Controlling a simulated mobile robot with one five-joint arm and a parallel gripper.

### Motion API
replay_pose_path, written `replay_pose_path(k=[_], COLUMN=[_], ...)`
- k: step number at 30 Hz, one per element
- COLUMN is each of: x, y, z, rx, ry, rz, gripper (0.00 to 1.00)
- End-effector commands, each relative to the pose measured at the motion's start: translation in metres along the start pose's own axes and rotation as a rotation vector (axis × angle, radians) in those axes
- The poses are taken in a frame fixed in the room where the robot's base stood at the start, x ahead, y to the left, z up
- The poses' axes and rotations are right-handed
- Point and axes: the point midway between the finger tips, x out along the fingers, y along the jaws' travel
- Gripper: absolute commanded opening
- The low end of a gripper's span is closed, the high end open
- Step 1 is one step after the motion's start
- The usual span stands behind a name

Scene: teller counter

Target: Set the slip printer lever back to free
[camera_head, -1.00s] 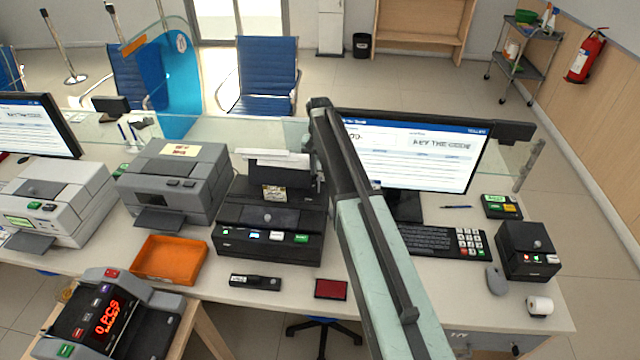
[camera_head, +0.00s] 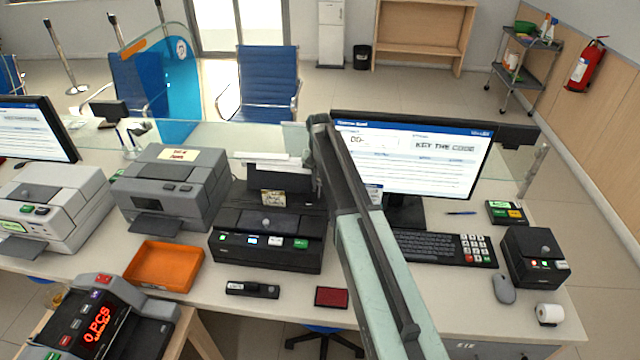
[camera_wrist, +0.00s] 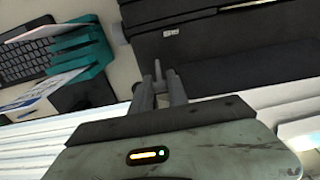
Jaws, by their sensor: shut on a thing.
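The black slip printer (camera_head: 266,258) stands on the counter in the middle of the head view, left of my arm. In the wrist view its dark body (camera_wrist: 215,47) fills the top right, with a small white label on it. My gripper (camera_wrist: 158,78) is at the printer's edge, its two fingers close together on a thin upright piece that looks like the lever (camera_wrist: 157,67). The lever's marked setting cannot be read. In the head view my arm hides the gripper and the lever.
A monitor (camera_head: 425,160), keyboard (camera_head: 432,246) and mouse (camera_head: 503,288) are to the right of my arm. A teal holder with papers (camera_wrist: 82,50) is left of the gripper in the wrist view. An orange tray (camera_head: 140,286) and red pad (camera_head: 331,297) lie in front.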

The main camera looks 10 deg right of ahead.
Motion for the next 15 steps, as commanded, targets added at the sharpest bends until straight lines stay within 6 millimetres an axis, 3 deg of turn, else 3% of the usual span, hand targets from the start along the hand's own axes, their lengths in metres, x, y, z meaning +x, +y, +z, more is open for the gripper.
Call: replay_pose_path(k=[15], x=[0.001], y=[0.002], z=[0.027], rx=[-0.001], ry=[0.375], rz=[0.0], gripper=[0.0])
